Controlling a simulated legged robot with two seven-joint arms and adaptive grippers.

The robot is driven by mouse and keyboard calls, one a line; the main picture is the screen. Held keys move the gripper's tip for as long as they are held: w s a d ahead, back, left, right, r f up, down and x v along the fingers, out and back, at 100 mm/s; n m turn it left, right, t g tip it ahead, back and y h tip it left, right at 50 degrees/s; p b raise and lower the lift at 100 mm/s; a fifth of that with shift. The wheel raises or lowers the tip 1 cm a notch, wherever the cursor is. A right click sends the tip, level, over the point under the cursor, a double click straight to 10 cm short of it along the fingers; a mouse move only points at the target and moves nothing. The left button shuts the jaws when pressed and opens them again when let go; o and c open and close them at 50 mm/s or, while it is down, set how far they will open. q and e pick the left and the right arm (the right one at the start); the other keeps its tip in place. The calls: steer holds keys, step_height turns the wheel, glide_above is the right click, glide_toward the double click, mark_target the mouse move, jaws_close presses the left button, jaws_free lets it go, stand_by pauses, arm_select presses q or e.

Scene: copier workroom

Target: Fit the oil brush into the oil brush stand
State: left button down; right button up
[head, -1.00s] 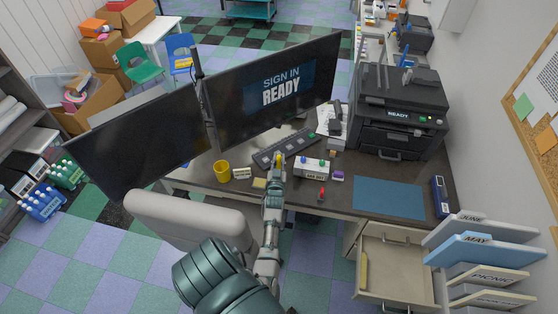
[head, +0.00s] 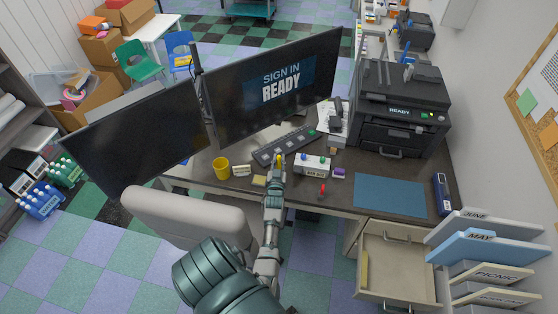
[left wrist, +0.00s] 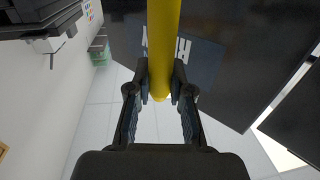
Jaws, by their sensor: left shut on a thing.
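My left gripper (head: 278,168) is above the front part of the dark desk, left of a white block. In the left wrist view my left gripper (left wrist: 160,84) has its fingertips shut on a yellow rod (left wrist: 164,40), which I take to be the oil brush. The yellow rod (head: 279,157) shows as a small tip in the head view; its far end is hidden in the wrist view. The white block (head: 313,170), with blue and green tops and an unreadable label, may be the oil brush stand; I cannot tell. My right gripper is not in view.
A keyboard (head: 283,146) lies behind the gripper. A yellow cup (head: 221,168) stands to the left. A small red-topped item (head: 323,188) stands in front of the white block. A blue mat (head: 389,196) lies right. An open drawer (head: 396,262) juts out below.

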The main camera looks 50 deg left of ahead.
mark_target(279, 167)
arm_select(q)
steer(key=shift+f+b, duration=1.9)
steer(key=shift+f, duration=0.55)
steer(key=c, duration=1)
jaws_free()
steer(key=shift+s+d+f, duration=0.1)
steer(key=shift+s+d, duration=0.15)
steer(key=v, duration=1.1)
steer(key=shift+s+d, duration=0.1)
steer(key=shift+d, duration=0.05)
